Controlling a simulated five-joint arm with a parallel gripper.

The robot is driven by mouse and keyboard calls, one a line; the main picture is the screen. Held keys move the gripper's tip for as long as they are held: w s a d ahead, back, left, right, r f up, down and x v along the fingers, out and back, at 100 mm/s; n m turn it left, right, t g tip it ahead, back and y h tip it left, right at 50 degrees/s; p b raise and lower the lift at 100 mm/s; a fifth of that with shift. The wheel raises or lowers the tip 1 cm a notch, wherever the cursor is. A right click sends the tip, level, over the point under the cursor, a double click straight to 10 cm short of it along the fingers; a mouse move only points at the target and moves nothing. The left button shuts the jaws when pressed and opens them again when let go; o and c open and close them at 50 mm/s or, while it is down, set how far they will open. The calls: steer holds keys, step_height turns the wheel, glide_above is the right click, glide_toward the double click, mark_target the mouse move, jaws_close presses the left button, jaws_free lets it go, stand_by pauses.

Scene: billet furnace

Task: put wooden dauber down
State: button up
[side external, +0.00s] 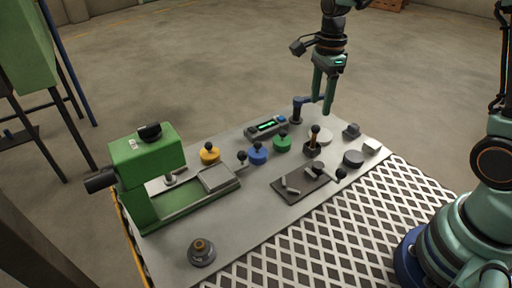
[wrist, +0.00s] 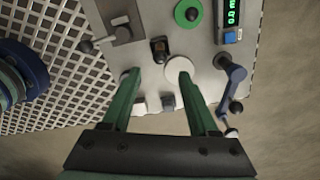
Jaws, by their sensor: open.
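The wooden dauber (side external: 314,134) appears to be the short brown-handled piece standing upright in a small dark block near the right part of the grey table. In the wrist view the dark block (wrist: 159,50) shows just beyond my fingertips, and the handle is hard to make out from above. My gripper (side external: 321,104) is above the table, pointing down, with its two green fingers apart. In the wrist view my gripper (wrist: 157,76) has nothing between its fingers. The dauber stands apart from the fingers, below them.
A green machine (side external: 150,168) fills the table's left end. Yellow (side external: 209,154), blue (side external: 258,154) and green (side external: 282,142) knobs, a display box (side external: 266,126) and a blue crank (side external: 297,110) line the back. A pale disc (wrist: 179,70) and a dark plate (side external: 296,187) lie near the dauber.

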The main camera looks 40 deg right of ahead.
steer(key=shift+r, duration=0.35)
steer(key=s+a+r+n+t, duration=0.1)
steer(key=s+r+n, duration=0.3)
steer(key=n, duration=0.6)
steer(key=s+a+r+n+t, duration=0.2)
steer(key=s+r+n+t, duration=0.2)
steer(key=s+n, duration=0.4)
steer(key=n, duration=0.3)
steer(key=shift+a+r+n+t, duration=0.15)
steer(key=shift+r+n+t, duration=0.05)
steer(key=shift+n+t, duration=0.1)
